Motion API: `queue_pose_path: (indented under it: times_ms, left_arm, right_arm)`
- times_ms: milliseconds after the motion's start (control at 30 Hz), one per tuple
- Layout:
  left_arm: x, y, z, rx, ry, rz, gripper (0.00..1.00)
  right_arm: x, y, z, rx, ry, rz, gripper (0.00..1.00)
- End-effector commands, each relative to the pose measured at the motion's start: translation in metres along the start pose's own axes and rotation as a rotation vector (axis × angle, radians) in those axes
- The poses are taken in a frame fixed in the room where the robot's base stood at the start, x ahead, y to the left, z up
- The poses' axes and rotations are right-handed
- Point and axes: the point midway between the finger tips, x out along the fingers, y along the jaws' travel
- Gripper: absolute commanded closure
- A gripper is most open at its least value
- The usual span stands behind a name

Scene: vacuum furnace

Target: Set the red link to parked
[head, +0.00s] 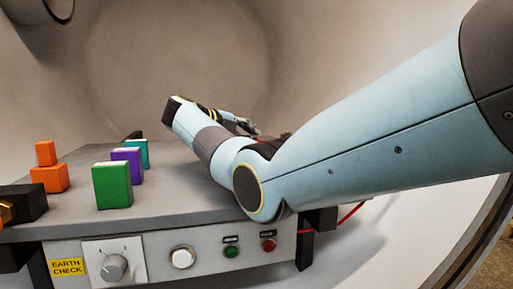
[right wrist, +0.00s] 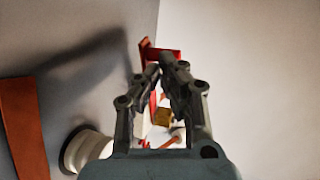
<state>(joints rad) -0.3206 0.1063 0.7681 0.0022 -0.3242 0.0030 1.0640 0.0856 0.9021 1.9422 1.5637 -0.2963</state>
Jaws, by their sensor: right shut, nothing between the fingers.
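The red link (right wrist: 162,53) shows in the right wrist view as a red piece beyond my fingertips, partly covered by them. Red also shows between and beside the fingers. Whether the fingers touch it, and how the link is set, I cannot tell. My right gripper (right wrist: 164,68) is shut with nothing between its fingers. In the head view my right gripper (head: 245,127) is at the far right of the grey table, mostly behind my own arm. A small dark red patch (head: 283,137) shows beside it there. My left gripper does not show clearly.
On the grey table (head: 170,194) stand green (head: 112,185), purple (head: 128,163) and teal (head: 138,152) blocks and orange blocks (head: 49,178). A black block (head: 28,200) is at the left edge. The front panel carries a knob (head: 113,267) and buttons. A white round part (right wrist: 86,150) is near my wrist.

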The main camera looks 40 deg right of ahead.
Motion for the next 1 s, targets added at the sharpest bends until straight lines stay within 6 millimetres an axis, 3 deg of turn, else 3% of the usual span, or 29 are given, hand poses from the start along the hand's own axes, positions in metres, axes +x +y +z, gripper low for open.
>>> queue_pose_path:
  times_ms: [67,500,1000]
  left_arm:
    - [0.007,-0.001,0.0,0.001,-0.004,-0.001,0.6]
    - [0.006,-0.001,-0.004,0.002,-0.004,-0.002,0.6]
    - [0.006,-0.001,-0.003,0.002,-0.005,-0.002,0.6]
  right_arm:
    - [0.007,0.002,0.004,0.002,0.013,-0.001,1.0]
    - [0.031,-0.012,0.008,0.005,0.009,0.0,1.0]
    - [0.036,-0.013,0.008,0.003,0.008,0.0,1.0]
